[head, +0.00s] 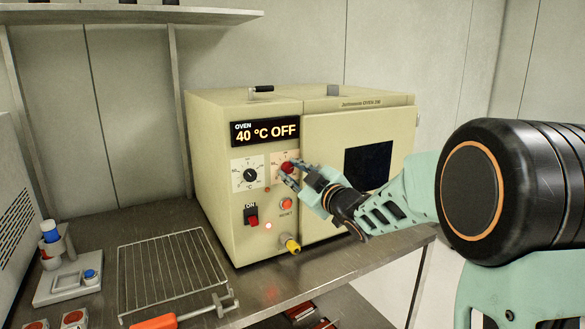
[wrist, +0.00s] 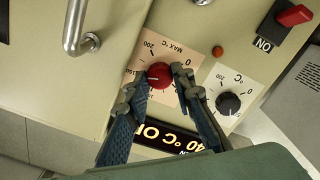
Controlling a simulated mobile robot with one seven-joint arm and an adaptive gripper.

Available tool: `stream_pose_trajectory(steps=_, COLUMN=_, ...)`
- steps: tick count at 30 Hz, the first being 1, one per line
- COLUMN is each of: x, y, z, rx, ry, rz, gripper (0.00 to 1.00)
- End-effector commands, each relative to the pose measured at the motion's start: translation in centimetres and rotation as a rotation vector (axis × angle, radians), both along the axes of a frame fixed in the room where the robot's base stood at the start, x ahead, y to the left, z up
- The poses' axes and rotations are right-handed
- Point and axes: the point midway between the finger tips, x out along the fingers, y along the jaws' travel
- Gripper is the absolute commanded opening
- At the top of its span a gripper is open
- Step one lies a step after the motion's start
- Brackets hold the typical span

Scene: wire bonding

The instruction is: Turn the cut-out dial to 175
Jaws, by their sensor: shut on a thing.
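The cut-out dial (head: 287,167) is a red knob on a pale scale plate marked MAX °C, on the oven front under the display. The fingers partly hide the scale.
The oven (head: 230,210) display (head: 265,133) reads 40 °C OFF. A black dial (head: 250,175) is left of the red one. Below are a red ON switch (head: 252,217), a RESET button (head: 286,203) and a yellow knob (head: 292,245). A wire rack (head: 170,270) lies on the bench.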

Motion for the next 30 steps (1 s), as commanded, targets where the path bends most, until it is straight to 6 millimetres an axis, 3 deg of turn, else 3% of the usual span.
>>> stream_pose_trajectory(steps=15, x=0.02, y=-0.06, z=0.06, rx=0.329, ry=0.224, rz=-0.001, gripper=0.00)
stream_pose_trajectory(steps=30, x=-0.01, y=0.02, z=0.00, rx=0.424, ry=0.287, rz=0.001, gripper=0.00)
